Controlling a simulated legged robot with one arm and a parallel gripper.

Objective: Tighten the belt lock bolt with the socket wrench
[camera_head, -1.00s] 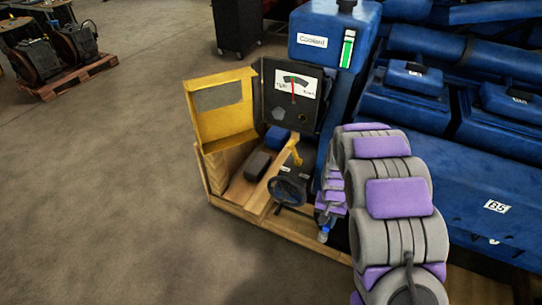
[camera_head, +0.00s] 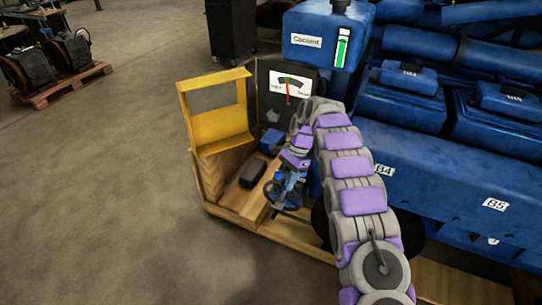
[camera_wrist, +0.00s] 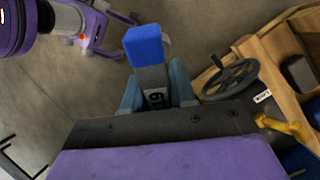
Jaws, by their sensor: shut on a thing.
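My gripper (camera_wrist: 157,88) is shut on a dark tool with a bright blue end and a number label, apparently the socket wrench (camera_wrist: 144,48). The tool points away from the wrist, over the floor beside the wooden pallet. In the head view my gripper (camera_head: 288,188) hangs above the front of the pallet, in front of the dark handwheel (camera_head: 271,194), and partly covers it. In the wrist view the handwheel (camera_wrist: 231,80) is to the right, apart from the tool. I cannot make out the belt lock bolt in either view.
A gauge (camera_head: 290,87) stands behind the pallet (camera_head: 226,208), its red needle near mid-scale. A yellow guard (camera_head: 222,140) stands open at left. A dark block (camera_head: 253,175) and blue block lie on the pallet. The blue engine (camera_head: 430,165) fills the right.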

